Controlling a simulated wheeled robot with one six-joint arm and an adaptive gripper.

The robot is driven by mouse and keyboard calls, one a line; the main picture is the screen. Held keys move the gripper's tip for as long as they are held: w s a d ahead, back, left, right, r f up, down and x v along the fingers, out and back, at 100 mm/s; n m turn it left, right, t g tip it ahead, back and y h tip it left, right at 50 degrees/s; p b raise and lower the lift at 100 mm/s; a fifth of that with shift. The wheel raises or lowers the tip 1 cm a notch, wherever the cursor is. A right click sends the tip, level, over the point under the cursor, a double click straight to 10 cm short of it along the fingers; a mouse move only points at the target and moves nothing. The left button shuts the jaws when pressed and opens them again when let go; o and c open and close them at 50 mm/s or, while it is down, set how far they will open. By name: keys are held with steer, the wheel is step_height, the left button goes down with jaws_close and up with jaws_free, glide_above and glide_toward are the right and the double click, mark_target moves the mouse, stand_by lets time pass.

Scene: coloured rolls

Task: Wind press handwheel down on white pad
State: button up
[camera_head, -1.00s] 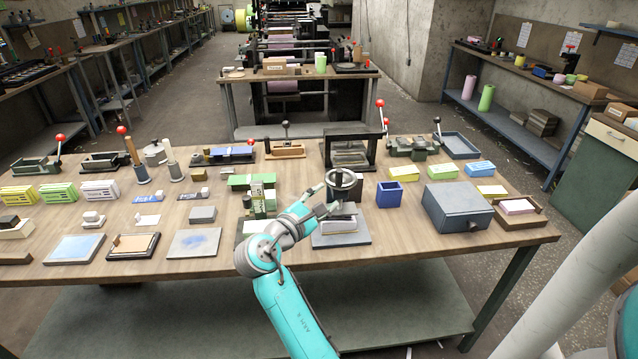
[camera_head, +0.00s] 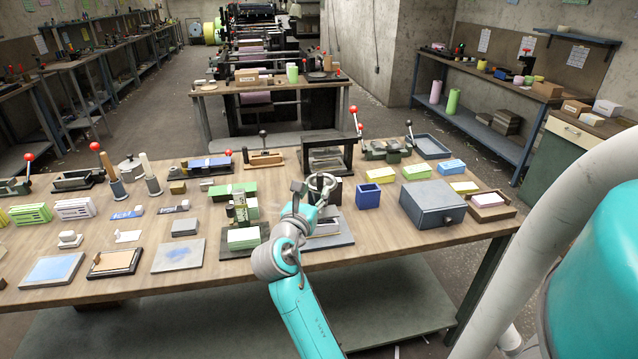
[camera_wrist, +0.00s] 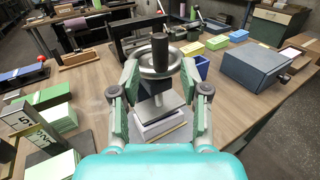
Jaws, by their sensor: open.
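The press handwheel (camera_wrist: 153,73) is a grey metal ring with an upright dark handle (camera_wrist: 160,48), near the middle of the wrist view. It also shows in the head view (camera_head: 333,186). Below it are a dark press plate (camera_wrist: 158,106) and a white pad (camera_wrist: 160,128) on a grey base. In the wrist view the plate sits just over the pad; I cannot tell if they touch. My gripper (camera_wrist: 160,72) is open, its green-padded fingers on either side of the wheel and handle. I cannot tell if they touch it. In the head view my arm partly hides the press.
Left of the press stand green-and-white stacks with a numbered block (camera_wrist: 35,137). A blue open box (camera_head: 368,196) and a grey-blue metal box (camera_head: 433,204) stand to the right. A dark frame (camera_head: 327,155) stands behind. The bench front edge is close.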

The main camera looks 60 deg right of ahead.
mark_target(319, 185)
steer(key=shift+w+d, duration=0.25)
steer(key=shift+d, duration=1)
steer(key=shift+w+d, duration=0.2)
steer(key=shift+d, duration=1.05)
jaws_close()
